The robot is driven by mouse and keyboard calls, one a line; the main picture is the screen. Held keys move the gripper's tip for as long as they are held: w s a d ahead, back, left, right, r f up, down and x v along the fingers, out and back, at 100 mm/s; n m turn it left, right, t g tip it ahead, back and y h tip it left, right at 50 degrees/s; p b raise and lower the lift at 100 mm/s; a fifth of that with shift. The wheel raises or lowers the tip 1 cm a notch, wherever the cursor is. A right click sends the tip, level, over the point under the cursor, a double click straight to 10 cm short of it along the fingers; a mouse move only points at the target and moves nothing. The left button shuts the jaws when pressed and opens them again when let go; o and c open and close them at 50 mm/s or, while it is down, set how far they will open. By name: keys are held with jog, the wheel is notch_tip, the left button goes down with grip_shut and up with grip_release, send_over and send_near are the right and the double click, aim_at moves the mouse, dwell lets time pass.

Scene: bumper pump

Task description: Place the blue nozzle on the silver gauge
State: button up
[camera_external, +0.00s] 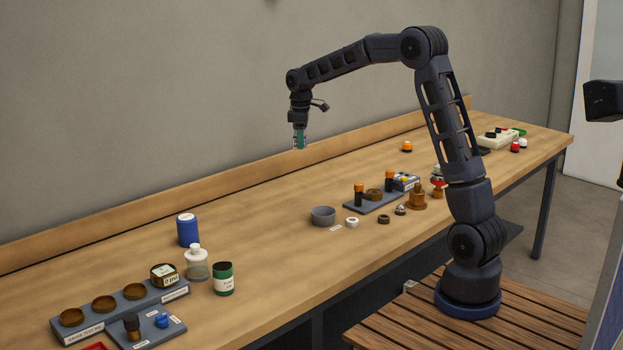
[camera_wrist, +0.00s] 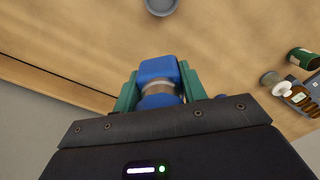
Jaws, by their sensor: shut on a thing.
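My gripper (camera_external: 299,143) hangs high above the far side of the bench, pointing down. In the wrist view its two teal fingers (camera_wrist: 157,76) are shut on a blue piece with a pale grey band, which I take as the blue nozzle (camera_wrist: 157,69). The nozzle is barely visible between the fingers in the external view. I cannot pick out a clearly silver gauge. A round labelled gauge-like piece (camera_external: 164,273) with a dark brassy rim sits at the right end of the grey fixture (camera_external: 122,310) at the lower left, far from my gripper.
A small tray (camera_external: 146,332) holds another blue piece (camera_external: 162,321). A grey bowl (camera_external: 323,216) stands mid-bench. The bench between bowl and jars is clear.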

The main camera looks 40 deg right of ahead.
jog(key=s+d+r+m, duration=0.1)
jog(key=d, duration=0.8)
jog(key=s+d+r+m, duration=0.1)
jog(key=s+d+m, duration=0.1)
jog(key=d, duration=0.7)
notch_tip(320, 180, up, 4)
jog(key=m, duration=0.5)
send_over(440, 170)
jog(key=d, duration=0.2)
jog(key=f, duration=1.3)
jog(key=w+f, duration=0.1)
jog(key=f, duration=0.5)
jog(key=shift+d+f, duration=0.15)
jog(key=shift+d, duration=0.05)
jog(key=shift+s+f, duration=0.1)
jog(key=o, duration=1.1)
